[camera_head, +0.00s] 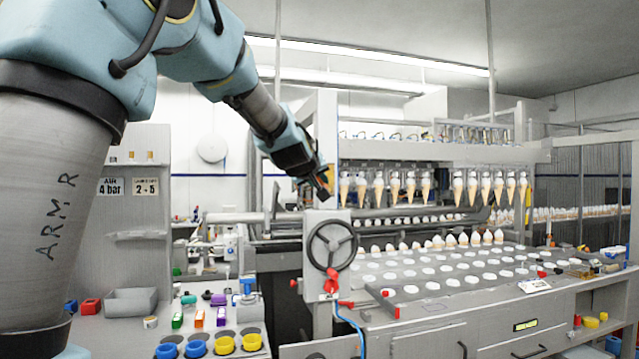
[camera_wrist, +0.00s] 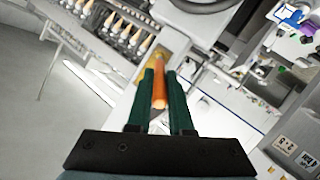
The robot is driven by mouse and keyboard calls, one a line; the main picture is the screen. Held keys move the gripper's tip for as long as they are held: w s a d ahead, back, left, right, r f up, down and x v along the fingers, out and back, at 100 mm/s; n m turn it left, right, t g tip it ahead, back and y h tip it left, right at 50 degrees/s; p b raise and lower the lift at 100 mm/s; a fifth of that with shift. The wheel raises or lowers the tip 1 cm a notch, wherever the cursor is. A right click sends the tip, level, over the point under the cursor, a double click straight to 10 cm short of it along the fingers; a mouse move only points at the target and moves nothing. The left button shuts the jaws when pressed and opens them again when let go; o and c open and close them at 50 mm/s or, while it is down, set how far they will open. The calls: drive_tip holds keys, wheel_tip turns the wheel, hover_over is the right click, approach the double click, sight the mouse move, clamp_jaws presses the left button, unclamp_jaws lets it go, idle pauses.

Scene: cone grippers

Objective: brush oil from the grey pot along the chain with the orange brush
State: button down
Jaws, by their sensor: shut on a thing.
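My gripper (camera_head: 326,188) is raised beside the machine's upright post, left of the hanging row of cones. In the wrist view its two green fingers (camera_wrist: 160,82) are shut on the orange brush (camera_wrist: 159,94), whose handle lies between them. The brush's far end, yellowish, points away from me toward the machine; its bristles cannot be made out. In the head view only a small orange patch shows at the gripper. I cannot pick out the grey pot or the chain with certainty in either view.
A handwheel (camera_head: 332,246) with red knobs below stands under my gripper. Cones (camera_head: 410,188) hang in a row to the right, above a plate of white-topped holes (camera_head: 450,272). At lower left are a grey bin (camera_head: 131,301) and blue and yellow cups (camera_head: 196,347).

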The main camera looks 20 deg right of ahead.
drive_tip(key=shift+r+p, duration=0.5)
drive_tip(key=shift+r, duration=0.4)
wheel_tip(320, 180, down, 3)
drive_tip(key=b, duration=0.3)
drive_tip(key=shift+f, duration=0.1)
drive_tip(key=s+p, duration=0.5)
drive_tip(key=s, duration=0.1)
drive_tip(key=shift+a, duration=0.35)
